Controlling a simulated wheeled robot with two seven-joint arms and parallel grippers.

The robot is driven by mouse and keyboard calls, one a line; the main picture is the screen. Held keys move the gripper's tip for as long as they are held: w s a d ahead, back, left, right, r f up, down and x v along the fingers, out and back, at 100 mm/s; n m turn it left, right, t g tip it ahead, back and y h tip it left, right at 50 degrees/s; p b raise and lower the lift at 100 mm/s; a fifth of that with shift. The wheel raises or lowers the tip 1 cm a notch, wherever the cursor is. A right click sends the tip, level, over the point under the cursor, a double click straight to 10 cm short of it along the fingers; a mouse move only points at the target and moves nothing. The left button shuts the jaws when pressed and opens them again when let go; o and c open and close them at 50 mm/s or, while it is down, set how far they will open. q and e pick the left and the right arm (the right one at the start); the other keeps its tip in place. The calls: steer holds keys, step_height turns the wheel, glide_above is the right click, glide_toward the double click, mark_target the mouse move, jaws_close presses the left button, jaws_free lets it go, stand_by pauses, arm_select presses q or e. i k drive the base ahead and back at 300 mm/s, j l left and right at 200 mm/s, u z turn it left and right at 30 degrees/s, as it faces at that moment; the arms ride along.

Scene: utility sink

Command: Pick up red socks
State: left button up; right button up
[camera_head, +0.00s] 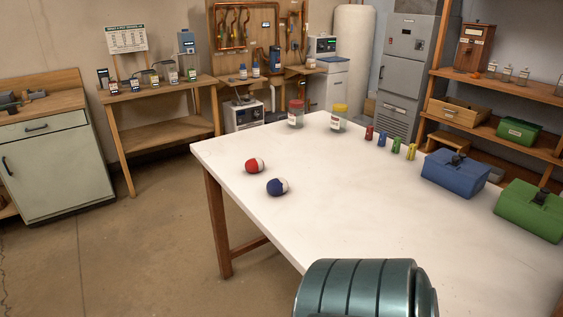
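The red socks (255,166) look like a small rolled ball, red with a white part on the right. They lie on the white table (330,185), near its left edge. Close in front of them and a little to the right is a similar dark blue and white ball (277,187), apart from the red one. Nothing covers the red ball. Neither of my grippers shows in the head view, so I cannot see their state.
Two jars (296,114) with red and yellow lids stand at the table's back. Several small coloured items (383,139) form a row right of them. A blue box (455,174) and a green box (530,210) stand at the right. The table's middle is clear.

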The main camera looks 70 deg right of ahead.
mark_target(253, 165)
steer(key=z, duration=2.05)
